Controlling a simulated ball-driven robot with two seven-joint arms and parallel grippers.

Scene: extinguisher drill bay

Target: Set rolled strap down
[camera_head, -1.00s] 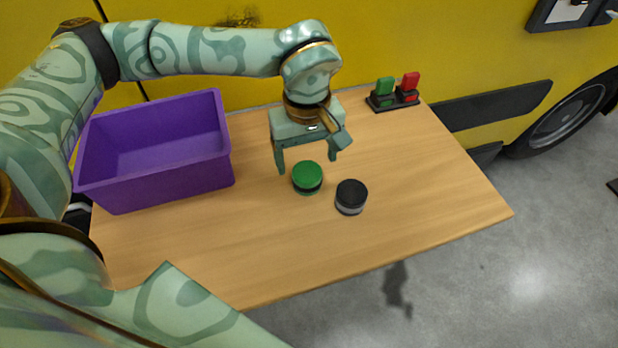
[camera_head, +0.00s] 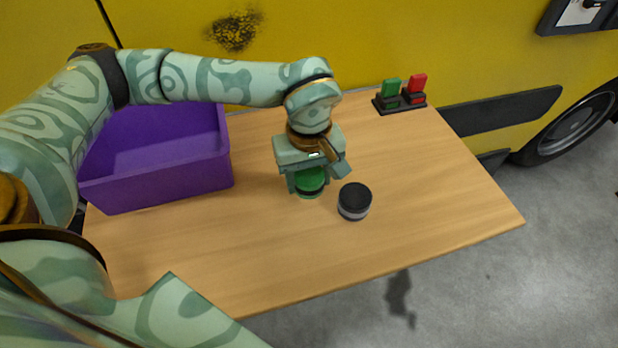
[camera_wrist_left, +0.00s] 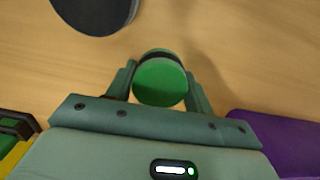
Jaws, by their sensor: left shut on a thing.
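The rolled strap appears to be the green round piece with a dark band (camera_head: 310,182), at the middle of the wooden table. My left gripper (camera_head: 306,188) is shut on it from above, and the fingers partly hide its sides. In the left wrist view the green roll (camera_wrist_left: 161,82) sits between the two fingers (camera_wrist_left: 160,90), its green top facing the camera. It is at or very near the table surface; I cannot tell whether it touches. My right gripper is not in view.
A black round piece with a grey band (camera_head: 354,202) stands just right of the gripper. A purple bin (camera_head: 160,184) stands at the left. A holder with green and red pieces (camera_head: 401,104) is at the back right. The table's front and right (camera_head: 440,210) are clear.

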